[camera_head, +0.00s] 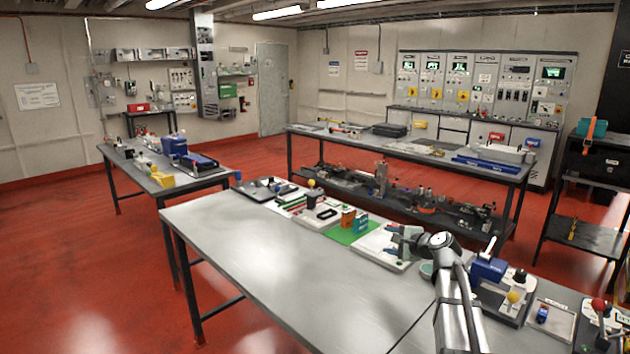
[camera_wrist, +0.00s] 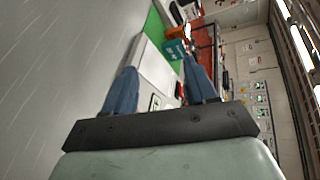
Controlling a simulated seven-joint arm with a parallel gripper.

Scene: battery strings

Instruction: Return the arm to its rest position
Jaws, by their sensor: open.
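My gripper (camera_head: 390,241) is at the end of my arm, above or beside a white board (camera_head: 370,246) on the near bench; its exact height cannot be told. In the wrist view my gripper (camera_wrist: 158,64) has two blue fingers spread apart with nothing held between them. The arm is bent, rising from the lower right and turning left at its top joint.
A green mat (camera_head: 340,237) with an orange block (camera_head: 348,217) and a teal block (camera_head: 361,225) lies just left of the board. A blue device (camera_head: 488,269) stands right of the arm. The left part of the bench (camera_head: 270,265) is bare.

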